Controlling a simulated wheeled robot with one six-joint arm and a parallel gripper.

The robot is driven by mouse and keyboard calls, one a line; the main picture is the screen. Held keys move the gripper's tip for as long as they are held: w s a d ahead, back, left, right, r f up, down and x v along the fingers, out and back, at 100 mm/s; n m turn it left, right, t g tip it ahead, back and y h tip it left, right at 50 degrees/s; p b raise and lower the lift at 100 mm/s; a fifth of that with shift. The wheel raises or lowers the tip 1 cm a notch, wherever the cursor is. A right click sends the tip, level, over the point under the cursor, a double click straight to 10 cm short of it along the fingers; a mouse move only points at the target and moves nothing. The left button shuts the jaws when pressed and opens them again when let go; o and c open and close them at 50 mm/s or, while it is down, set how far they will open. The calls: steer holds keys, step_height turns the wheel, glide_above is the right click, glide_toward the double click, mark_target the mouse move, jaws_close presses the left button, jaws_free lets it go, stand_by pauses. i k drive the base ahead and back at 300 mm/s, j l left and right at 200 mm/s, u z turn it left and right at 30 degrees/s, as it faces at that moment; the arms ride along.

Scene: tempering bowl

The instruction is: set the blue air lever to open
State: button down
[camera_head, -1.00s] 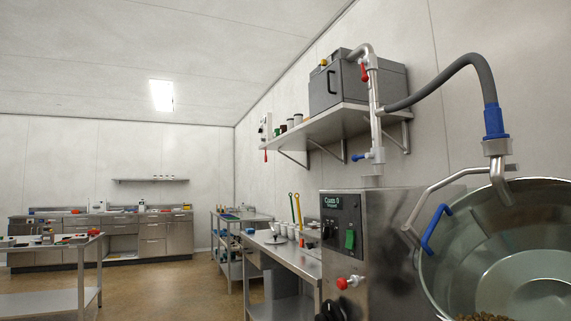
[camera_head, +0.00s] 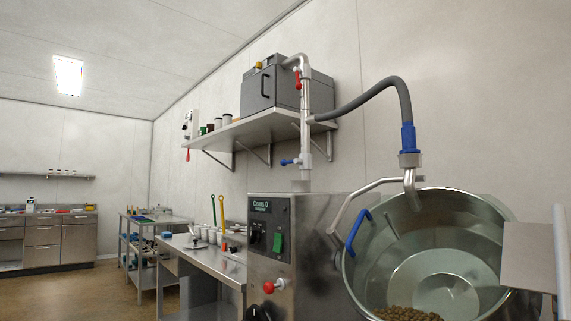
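The blue air lever (camera_head: 288,162) is a small blue handle on the lower part of the vertical steel pipe (camera_head: 305,130). It points left, roughly level, and sits just above the machine's cabinet (camera_head: 310,225). A red lever (camera_head: 298,80) hangs downward near the top of the same pipe. My gripper is not in view, and nothing touches the blue lever.
A steel bowl (camera_head: 490,205) with brown pieces (camera_head: 405,314) stands to the right, with a blue handle (camera_head: 355,230) on its left. A grey hose (camera_head: 370,92) arches above. A pale grey plate (camera_head: 535,258) fills the right edge. A shelf (camera_head: 240,130) holds a grey box (camera_head: 265,86).

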mark_target(296, 161)
steer(key=i+j+z, duration=0.1)
steer(key=i+j, duration=0.2)
steer(key=i, duration=0.25)
steer(key=i+j+z, duration=0.15)
steer(key=i+j, duration=0.25)
steer(key=i, duration=0.15)
